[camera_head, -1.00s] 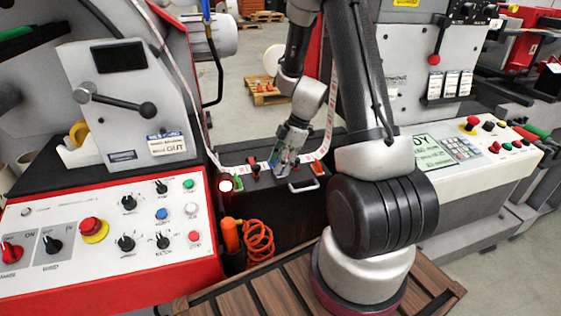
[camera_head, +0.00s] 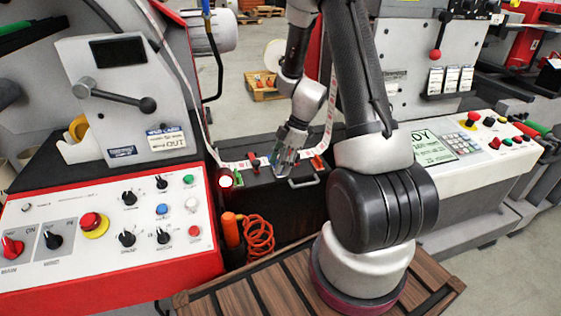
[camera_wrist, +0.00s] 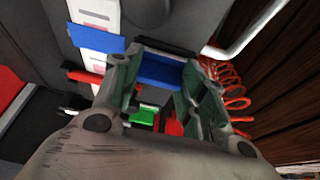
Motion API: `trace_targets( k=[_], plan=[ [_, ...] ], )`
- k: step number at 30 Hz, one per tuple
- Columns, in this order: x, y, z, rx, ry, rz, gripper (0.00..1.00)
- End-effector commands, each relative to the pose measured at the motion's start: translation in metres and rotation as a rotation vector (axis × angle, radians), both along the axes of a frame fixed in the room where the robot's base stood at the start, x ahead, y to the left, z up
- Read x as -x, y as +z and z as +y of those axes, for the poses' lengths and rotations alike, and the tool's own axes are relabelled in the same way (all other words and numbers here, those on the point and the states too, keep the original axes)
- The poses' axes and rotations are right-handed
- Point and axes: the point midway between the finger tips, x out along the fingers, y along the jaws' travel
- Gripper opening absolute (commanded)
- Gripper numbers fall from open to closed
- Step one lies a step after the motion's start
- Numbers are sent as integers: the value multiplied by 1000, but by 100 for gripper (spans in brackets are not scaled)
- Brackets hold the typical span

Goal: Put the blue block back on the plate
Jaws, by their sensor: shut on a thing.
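My gripper (camera_wrist: 158,85) is shut on the blue block (camera_wrist: 160,71), which sits between its two green-lined fingers in the wrist view. In the head view my gripper (camera_head: 279,166) is at the dark cabinet top (camera_head: 305,166), close to the label strip; the held block cannot be made out there. I cannot tell from these frames whether the block touches the surface below it. The plate cannot be clearly told apart from the dark surface.
A second, flat blue piece (camera_wrist: 97,38) lies across the label strip (camera_wrist: 96,12). Red (camera_wrist: 85,77) and green (camera_wrist: 144,116) parts are near my fingers. A metal handle (camera_head: 304,182) and a coiled orange hose (camera_head: 259,236) are close by.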

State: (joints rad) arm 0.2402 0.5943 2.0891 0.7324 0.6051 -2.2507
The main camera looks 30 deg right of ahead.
Motion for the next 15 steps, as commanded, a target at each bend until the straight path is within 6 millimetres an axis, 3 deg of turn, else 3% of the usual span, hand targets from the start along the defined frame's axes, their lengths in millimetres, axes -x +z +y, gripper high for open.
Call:
trace_targets(
  k=[8, 9, 12, 15],
  plan=[
    [0, -2, 0, 0, 0, -1, 17],
    [0, -2, 0, 0, 0, -1, 47],
    [0, -2, 0, 0, 0, -1, 65],
    [0, -2, 0, 0, 1, -1, 67]
  ],
)
